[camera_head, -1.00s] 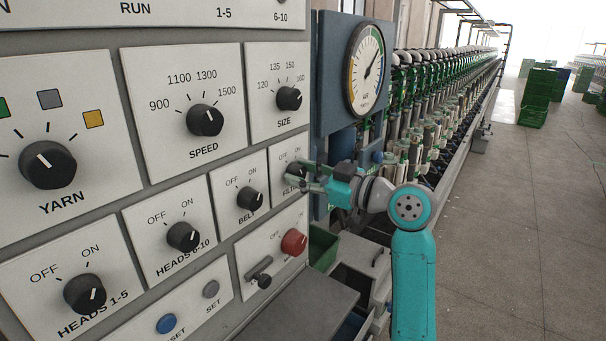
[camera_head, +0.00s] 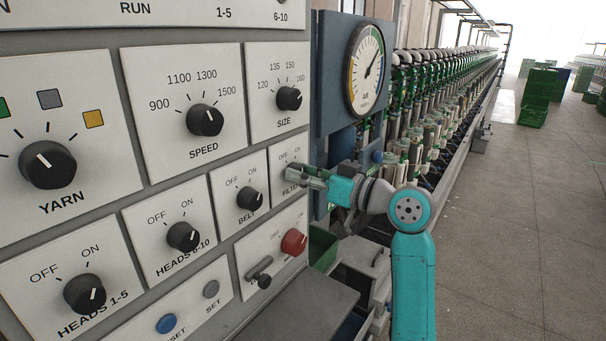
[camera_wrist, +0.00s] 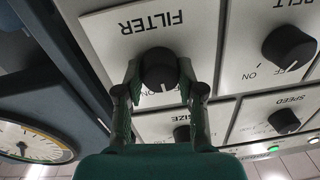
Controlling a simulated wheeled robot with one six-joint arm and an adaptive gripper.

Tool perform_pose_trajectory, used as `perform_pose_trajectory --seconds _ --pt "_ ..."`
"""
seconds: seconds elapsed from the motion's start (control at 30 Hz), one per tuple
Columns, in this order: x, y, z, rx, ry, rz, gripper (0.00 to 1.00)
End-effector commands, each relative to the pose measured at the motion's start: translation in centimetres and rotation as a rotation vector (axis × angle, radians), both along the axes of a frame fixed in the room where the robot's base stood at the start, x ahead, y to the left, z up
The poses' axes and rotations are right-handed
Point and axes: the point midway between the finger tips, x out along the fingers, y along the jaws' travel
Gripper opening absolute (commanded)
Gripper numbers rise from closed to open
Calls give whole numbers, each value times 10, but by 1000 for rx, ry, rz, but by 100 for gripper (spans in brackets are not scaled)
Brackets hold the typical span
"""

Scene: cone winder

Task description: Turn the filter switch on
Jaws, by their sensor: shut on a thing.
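The filter switch (camera_wrist: 159,65) is a round black knob on a white plate marked FILTER, upside down in the wrist view. Its white pointer line aims down there, between the partly hidden OFF and ON marks; the exact setting is hard to tell. My gripper (camera_wrist: 159,76) has one finger on each side of the knob and is shut on it. In the head view my gripper (camera_head: 293,173) reaches the filter plate (camera_head: 279,158) from the right and hides the knob.
The belt knob (camera_head: 250,198) is just left of the filter plate, and the size knob (camera_head: 289,98) is above. A gauge (camera_head: 366,70) stands to the upper right.

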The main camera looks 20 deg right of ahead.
Motion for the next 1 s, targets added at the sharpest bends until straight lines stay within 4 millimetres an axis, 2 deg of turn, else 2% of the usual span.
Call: perform_pose_trajectory --seconds 0.5,1.0 --pt "0 -1 -2 355 260 -2 3" --pt "1 -1 -2 495 363 -2 3"
